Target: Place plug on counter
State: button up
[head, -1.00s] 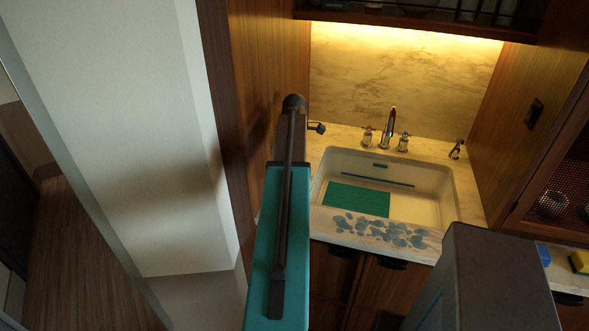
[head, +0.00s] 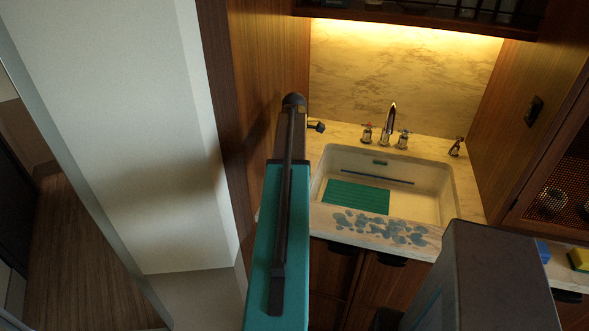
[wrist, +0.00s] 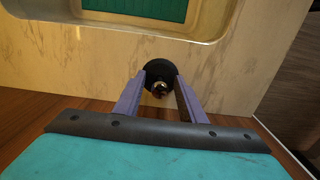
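In the wrist view, the plug (wrist: 160,68) is a black disc with a shiny metal knob facing the camera. My gripper (wrist: 162,84) has two purple fingers whose tips meet the sides of the disc, so it looks shut on the plug. The pale marble counter (wrist: 105,72) lies behind the plug; I cannot tell whether the plug touches it. In the head view, the marble counter (head: 322,222) surrounds the sink.
The white sink (head: 432,190) holds a green ribbed mat (head: 357,197). A tap (head: 390,120) with two handles stands behind it. Blue-grey patches (head: 385,229) mark the counter's front strip. A wooden wall (head: 265,60) closes the left side. A yellow sponge (head: 580,259) lies far right.

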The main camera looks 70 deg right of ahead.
notch_tip(320, 180, up, 12)
jog(key=b, duration=0.2)
jog(key=shift+b, duration=0.35)
dwell(0.4)
jog(key=shift+r, duration=0.1)
dwell(0.7)
